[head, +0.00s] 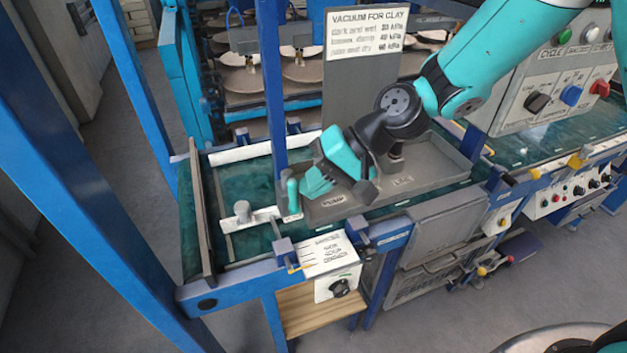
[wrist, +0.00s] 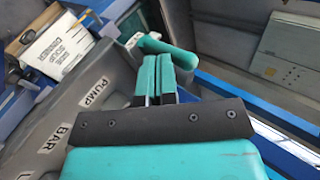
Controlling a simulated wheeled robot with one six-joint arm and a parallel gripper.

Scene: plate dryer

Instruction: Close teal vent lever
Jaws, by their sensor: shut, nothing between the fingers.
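The teal vent lever (head: 292,197) stands at the left end of the grey tray, close to the blue post. In the wrist view the lever (wrist: 168,51) shows as a rounded teal bar lying across just beyond my fingertips. My gripper (head: 304,189) is shut and empty, just right of the lever in the head view. In the wrist view my gripper (wrist: 158,62) has its two teal fingers together, their tips at or very near the lever. I cannot tell whether they touch it. The lever's base is partly hidden.
The grey tray (head: 425,190) carries PUMP and LINE labels. A grey knob (head: 242,210) on a white plate stands to the left. A white labelled box (head: 330,262) is at the front edge. The blue post (head: 276,90) rises close behind the lever. A vacuum sign (head: 366,32) stands behind my arm.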

